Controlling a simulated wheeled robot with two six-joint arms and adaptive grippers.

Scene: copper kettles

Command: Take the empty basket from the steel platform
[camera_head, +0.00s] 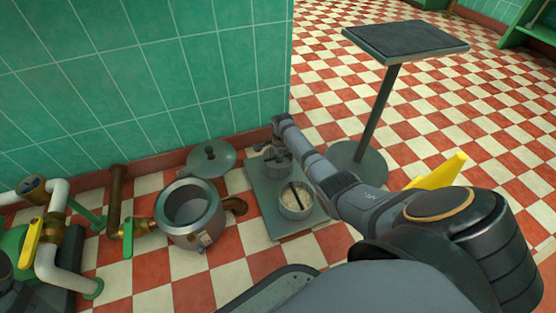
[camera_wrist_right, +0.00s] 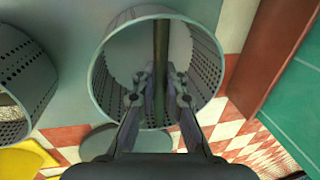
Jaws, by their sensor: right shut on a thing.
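The empty basket (camera_wrist_right: 205,60) is a perforated grey cylinder with a bar handle (camera_wrist_right: 160,42) across it. In the right wrist view I look down into it and see a bare bottom. My right gripper (camera_wrist_right: 159,85) is shut on that bar. In the head view the right gripper (camera_head: 277,150) is at the empty basket (camera_head: 280,167), which is at the far end of the low steel platform (camera_head: 262,212). A second basket (camera_head: 296,208) with pale contents stands nearer on the platform; it also shows in the right wrist view (camera_wrist_right: 28,75). My left gripper is out of view.
An open steel kettle (camera_head: 190,212) with a copper spout stands left of the platform, and a round lid (camera_head: 211,160) lies by the green wall (camera_head: 150,80). A pedestal stand (camera_head: 375,110) and a yellow object (camera_head: 438,173) are right.

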